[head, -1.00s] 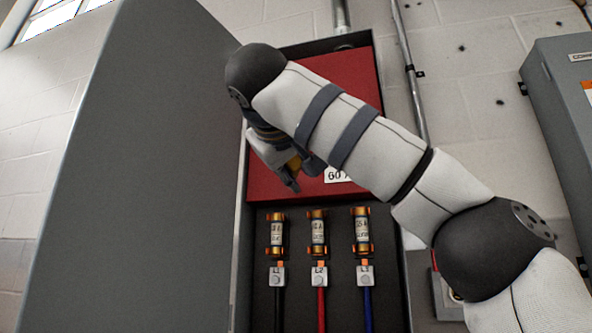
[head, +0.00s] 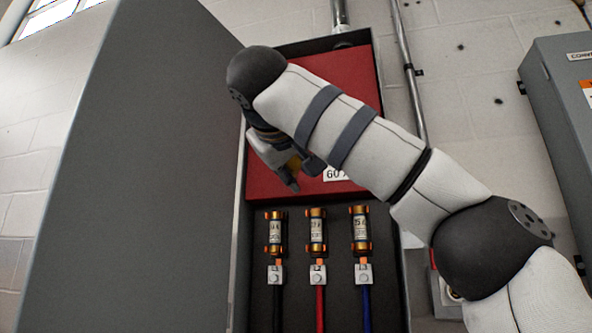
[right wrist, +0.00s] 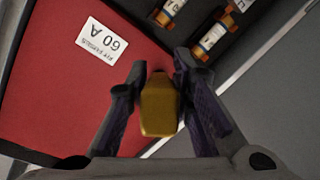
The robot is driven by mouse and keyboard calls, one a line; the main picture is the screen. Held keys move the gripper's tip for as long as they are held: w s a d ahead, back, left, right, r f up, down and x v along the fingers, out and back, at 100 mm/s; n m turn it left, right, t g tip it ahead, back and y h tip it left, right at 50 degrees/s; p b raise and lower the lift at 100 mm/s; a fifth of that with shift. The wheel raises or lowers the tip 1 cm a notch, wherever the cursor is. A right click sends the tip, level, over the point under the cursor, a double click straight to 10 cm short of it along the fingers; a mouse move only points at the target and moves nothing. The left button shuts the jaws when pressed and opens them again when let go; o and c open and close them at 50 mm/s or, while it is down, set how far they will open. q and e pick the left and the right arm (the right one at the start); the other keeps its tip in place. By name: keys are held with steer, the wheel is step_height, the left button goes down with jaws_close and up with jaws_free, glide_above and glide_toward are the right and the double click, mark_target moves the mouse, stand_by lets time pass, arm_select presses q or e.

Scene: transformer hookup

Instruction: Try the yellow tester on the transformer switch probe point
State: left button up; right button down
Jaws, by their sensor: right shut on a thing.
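The yellow tester (right wrist: 159,105) is held between the two fingers of my right gripper (right wrist: 160,90) in the right wrist view. In the head view my right gripper (head: 290,172) is in front of the red panel (head: 345,85) of the open switch box, and only a bit of the yellow tester (head: 294,163) shows. The tester's tip points toward the fuse area in the wrist view. I cannot tell whether it touches anything. The probe point is not clearly visible. My left gripper is not in view.
Below the red panel stand three fuses (head: 316,232) above lugs with black, red and blue cables. The grey open door (head: 140,180) stands at the left. A grey cabinet (head: 560,120) hangs at the right. A "60 A" label (right wrist: 102,42) is on the red panel.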

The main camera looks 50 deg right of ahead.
steer(key=v, duration=0.7)
steer(key=shift+w+a+f, duration=0.2)
steer(key=shift+w+f, duration=0.05)
steer(key=shift+f, duration=0.15)
